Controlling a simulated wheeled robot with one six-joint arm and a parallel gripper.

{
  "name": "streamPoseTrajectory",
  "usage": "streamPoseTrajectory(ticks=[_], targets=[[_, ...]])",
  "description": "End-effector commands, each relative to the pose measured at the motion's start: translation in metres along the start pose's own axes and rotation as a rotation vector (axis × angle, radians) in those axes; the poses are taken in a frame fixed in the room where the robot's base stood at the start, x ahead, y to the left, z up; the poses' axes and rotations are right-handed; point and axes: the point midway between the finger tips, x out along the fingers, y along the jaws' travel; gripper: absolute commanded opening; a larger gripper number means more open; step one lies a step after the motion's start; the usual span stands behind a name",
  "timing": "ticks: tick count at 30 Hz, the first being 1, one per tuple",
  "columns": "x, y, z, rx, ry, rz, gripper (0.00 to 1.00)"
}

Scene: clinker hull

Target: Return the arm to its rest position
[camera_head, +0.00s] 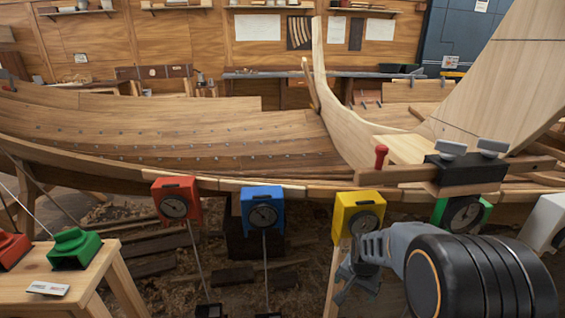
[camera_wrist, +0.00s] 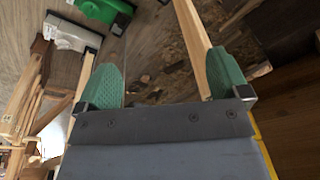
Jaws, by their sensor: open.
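My gripper (camera_head: 352,282) shows in the head view at the lower right, in front of and below the yellow gauge box (camera_head: 358,212), partly hidden by my own black wrist link. In the wrist view my gripper (camera_wrist: 166,80) has its two green fingers spread wide apart, with nothing held between them. Behind the fingers lie a wooden leg (camera_wrist: 192,40) and the shaving-covered floor. Whether the gripper touches the yellow box cannot be told.
A planked wooden hull (camera_head: 170,130) spans the middle. A red gauge (camera_head: 177,200), a blue gauge (camera_head: 262,210) and a green gauge (camera_head: 463,213) hang along its edge. A stool (camera_head: 75,280) at left bears red and green blocks. A white box (camera_head: 545,222) is at right.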

Motion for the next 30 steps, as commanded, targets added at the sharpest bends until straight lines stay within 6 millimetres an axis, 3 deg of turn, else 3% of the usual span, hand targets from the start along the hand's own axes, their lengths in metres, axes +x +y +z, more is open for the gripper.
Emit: streamPoseTrajectory(ticks=[1,3,6,9,12,15,19,30], targets=[[-0.061,-0.004,0.005,-0.062,0.023,-0.015,0.94],[-0.112,-0.004,0.018,-0.152,0.043,-0.027,0.94],[-0.174,0.000,0.039,-0.273,0.070,-0.041,0.94],[-0.222,0.005,0.059,-0.378,0.094,-0.051,0.94],[-0.256,0.011,0.075,-0.464,0.114,-0.059,0.94],[-0.279,0.016,0.088,-0.528,0.129,-0.063,0.94],[-0.294,0.021,0.098,-0.580,0.141,-0.067,0.94],[-0.298,0.024,0.103,-0.603,0.146,-0.068,0.94]])
